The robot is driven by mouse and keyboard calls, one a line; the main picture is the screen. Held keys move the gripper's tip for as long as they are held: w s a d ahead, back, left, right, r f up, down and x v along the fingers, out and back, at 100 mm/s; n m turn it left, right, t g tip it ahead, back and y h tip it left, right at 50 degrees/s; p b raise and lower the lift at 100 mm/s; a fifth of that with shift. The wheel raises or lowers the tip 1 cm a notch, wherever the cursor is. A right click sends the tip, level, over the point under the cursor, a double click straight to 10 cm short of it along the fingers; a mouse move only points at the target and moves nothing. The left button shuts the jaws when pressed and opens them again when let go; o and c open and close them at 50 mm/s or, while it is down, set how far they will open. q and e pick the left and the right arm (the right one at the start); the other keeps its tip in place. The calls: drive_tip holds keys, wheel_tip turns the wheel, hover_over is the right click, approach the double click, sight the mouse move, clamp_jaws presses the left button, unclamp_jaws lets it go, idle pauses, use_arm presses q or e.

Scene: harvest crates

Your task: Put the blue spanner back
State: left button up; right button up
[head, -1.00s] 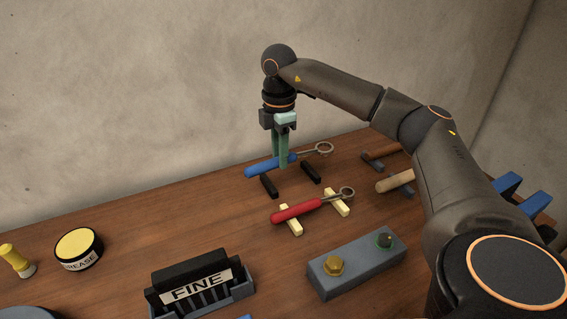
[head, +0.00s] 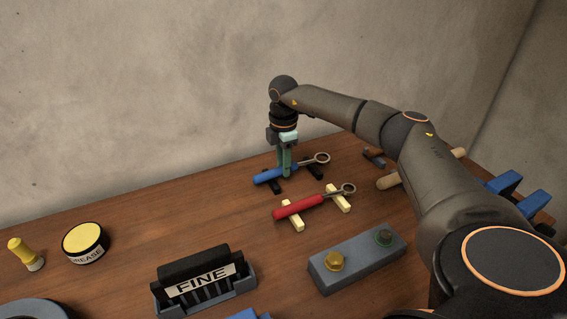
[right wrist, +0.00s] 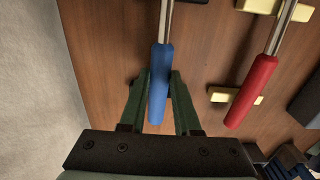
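The blue spanner (head: 267,176) has a blue handle and a metal ring end. It lies across two black rests (head: 315,172) at the back of the bench, on them or just above; I cannot tell which. My right gripper (head: 285,174) points down with its green fingers on either side of the handle, shut on it. In the right wrist view the blue handle (right wrist: 158,85) runs between the fingertips (right wrist: 160,75), with its butt end toward the palm. My left gripper is not in view.
A red spanner (head: 298,207) lies on cream rests (head: 338,198) just in front. A grey block with two knobs (head: 356,260), a FINE rack (head: 205,285), a grease tin (head: 85,243) and hammers (head: 388,181) stand around.

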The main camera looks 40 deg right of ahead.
drive_tip(key=o, duration=0.5)
drive_tip(key=shift+f, duration=0.1)
drive_tip(key=shift+c, duration=0.2)
drive_tip(key=shift+f+b, duration=0.3)
drive_tip(key=shift+b, duration=0.3)
wheel_tip(320, 180, up, 13)
drive_tip(key=w, duration=0.1)
drive_tip(key=shift+a, duration=0.2)
drive_tip(key=shift+f, duration=0.15)
